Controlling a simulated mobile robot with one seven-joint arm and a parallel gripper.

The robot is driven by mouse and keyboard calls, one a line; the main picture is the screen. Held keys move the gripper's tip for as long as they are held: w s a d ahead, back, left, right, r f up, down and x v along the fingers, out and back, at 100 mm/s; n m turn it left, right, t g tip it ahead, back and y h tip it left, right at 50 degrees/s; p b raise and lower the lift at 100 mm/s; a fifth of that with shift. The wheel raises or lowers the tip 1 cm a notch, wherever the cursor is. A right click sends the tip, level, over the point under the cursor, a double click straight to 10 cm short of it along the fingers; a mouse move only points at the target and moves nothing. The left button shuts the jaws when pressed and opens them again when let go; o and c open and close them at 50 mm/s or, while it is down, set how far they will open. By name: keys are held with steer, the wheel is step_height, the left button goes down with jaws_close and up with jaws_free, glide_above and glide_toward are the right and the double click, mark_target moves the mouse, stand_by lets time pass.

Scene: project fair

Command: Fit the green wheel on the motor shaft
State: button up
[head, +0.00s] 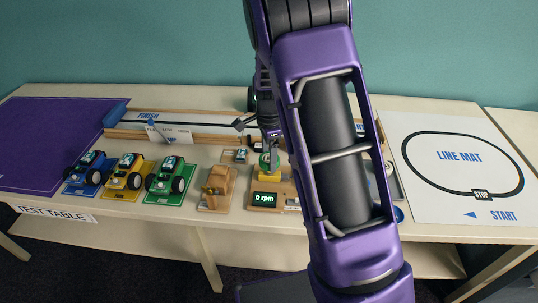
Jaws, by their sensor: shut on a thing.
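My gripper (269,152) points down over the test stand (267,203) near the middle of the table. It is shut on a small green thing, apparently the green wheel (264,159), of which only a little shows at the fingertips. Just below it is a yellow part (271,172) of the stand. The motor shaft cannot be made out; the fingers and my arm cover that area. I cannot tell whether the wheel touches the shaft. The stand's display (265,199) reads 0 rpm.
Blue, yellow and green toy cars (165,177) stand on the left, beside a wooden block piece (217,188). A finish track (190,122) runs along the back. A line mat (458,160) lies at right, a purple mat (45,135) at left. My arm hides the table right of the stand.

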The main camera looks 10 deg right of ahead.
steer(key=shift+f+b, duration=0.5)
steer(key=shift+f, duration=1)
stand_by(1.8)
steer(key=o, duration=1.3)
steer(key=shift+c, duration=0.2)
steer(key=shift+r+p, duration=3.05)
steer(key=shift+r, duration=0.85)
